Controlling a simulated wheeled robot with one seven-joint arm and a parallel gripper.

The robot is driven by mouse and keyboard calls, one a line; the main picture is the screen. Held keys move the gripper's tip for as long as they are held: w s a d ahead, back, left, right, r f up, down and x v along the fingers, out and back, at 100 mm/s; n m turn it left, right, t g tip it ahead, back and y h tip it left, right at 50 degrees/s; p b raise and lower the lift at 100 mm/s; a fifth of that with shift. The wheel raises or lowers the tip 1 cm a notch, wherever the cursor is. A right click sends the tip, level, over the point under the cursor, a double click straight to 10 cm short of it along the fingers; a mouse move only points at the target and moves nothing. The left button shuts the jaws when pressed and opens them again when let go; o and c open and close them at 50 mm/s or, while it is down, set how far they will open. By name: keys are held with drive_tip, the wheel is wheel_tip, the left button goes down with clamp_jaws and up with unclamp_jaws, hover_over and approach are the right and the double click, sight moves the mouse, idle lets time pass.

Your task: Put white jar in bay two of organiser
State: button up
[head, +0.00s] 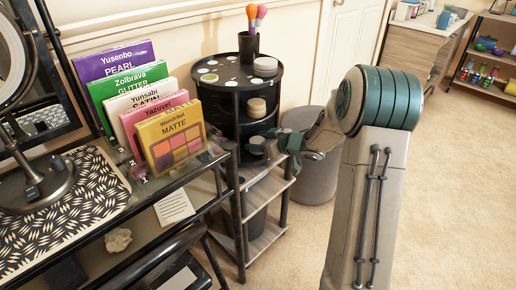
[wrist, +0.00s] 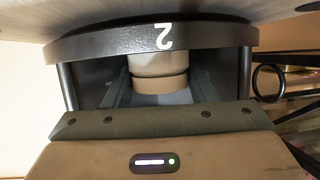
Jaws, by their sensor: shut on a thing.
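The organiser (head: 233,98) is a round black tiered stand. In the wrist view, which is upside down, its rim (wrist: 95,43) carries a white "2", marking bay two. The pale cream-white jar (wrist: 158,64) is in this bay, just behind the rim, seen partly. My gripper (head: 272,148) reaches into the organiser's lower level from the right in the head view. I cannot tell whether the jar's base touches the bay floor.
Stacked jars (head: 257,107) sit on the level above. The organiser's top holds white discs and a brush cup (head: 249,48). A shelved cart (head: 262,190) is below, and a grey bin (head: 318,180) stands behind my gripper. Palette boxes (head: 175,137) stand on the glass table at left.

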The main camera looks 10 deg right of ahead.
drive_tip(key=shift+w+a+f, duration=0.1)
drive_tip(key=shift+f, duration=0.1)
drive_tip(key=o, duration=0.8)
drive_tip(key=shift+c, duration=0.2)
